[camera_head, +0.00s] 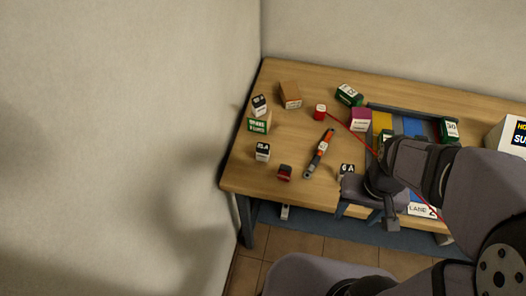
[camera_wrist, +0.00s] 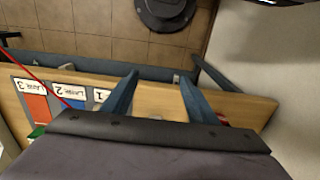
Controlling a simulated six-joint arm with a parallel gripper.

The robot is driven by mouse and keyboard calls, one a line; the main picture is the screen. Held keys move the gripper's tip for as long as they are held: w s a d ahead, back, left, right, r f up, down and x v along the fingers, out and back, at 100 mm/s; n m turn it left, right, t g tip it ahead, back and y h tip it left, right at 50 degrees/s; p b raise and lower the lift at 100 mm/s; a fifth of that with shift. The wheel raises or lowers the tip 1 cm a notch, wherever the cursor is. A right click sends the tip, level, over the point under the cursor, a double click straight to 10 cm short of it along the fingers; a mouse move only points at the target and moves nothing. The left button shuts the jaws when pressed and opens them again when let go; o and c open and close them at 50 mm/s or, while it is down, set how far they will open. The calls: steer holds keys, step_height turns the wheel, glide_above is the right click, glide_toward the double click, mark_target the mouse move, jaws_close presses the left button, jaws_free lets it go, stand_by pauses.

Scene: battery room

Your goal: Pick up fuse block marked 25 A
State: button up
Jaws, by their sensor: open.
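Several small fuse blocks stand or lie on the wooden table in the head view. A dark green block (camera_head: 349,94) lies tilted at the back with a white label; its number is too small to read surely. Another green block (camera_head: 450,130) at the right reads about 30. Small black and white blocks stand at the left (camera_head: 259,105), front left (camera_head: 262,151) and by my arm (camera_head: 346,170), the last reading about 6 A. My gripper (camera_wrist: 158,88) is open and empty in the wrist view, over the table's front edge, apart from the green block.
A lane tray (camera_head: 400,108) with coloured lanes is partly hidden by my arm. A red cable crosses toward it. An orange and grey tool (camera_head: 319,153), brown box (camera_head: 290,95), red cylinder (camera_head: 320,112) and purple block (camera_head: 361,119) stand around. A white box (camera_head: 510,136) is at right.

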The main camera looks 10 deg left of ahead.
step_height(320, 180, up, 4)
steer(key=n+t+y+b, duration=0.2)
steer(key=t+y+b, duration=0.3)
steer(key=t+b, duration=0.95)
glide_above(262, 151)
steer(key=a, duration=0.2)
steer(key=s+d+m+t+h+b, duration=0.1)
steer(key=s+m+t+h+b, duration=0.1)
steer(key=s+t+h+b, duration=0.3)
steer(key=shift+g+h, duration=0.5)
steer(key=shift+g, duration=0.25)
steer(key=f, duration=0.8)
steer(key=s+f, duration=0.1)
steer(key=f, duration=0.3)
steer(key=shift+s+d, duration=0.1)
steer(key=shift+d, duration=0.2)
steer(key=shift+m, duration=0.3)
steer(key=shift+w+d+f+p, duration=0.15)
steer(key=shift+w+p, duration=0.1)
steer(key=shift+w, duration=1.6)
steer(key=shift+w+d+f+p, duration=0.1)
steer(key=shift+w+p, duration=0.1)
steer(key=shift+w, duration=1.65)
steer(key=shift+c, duration=0.3)
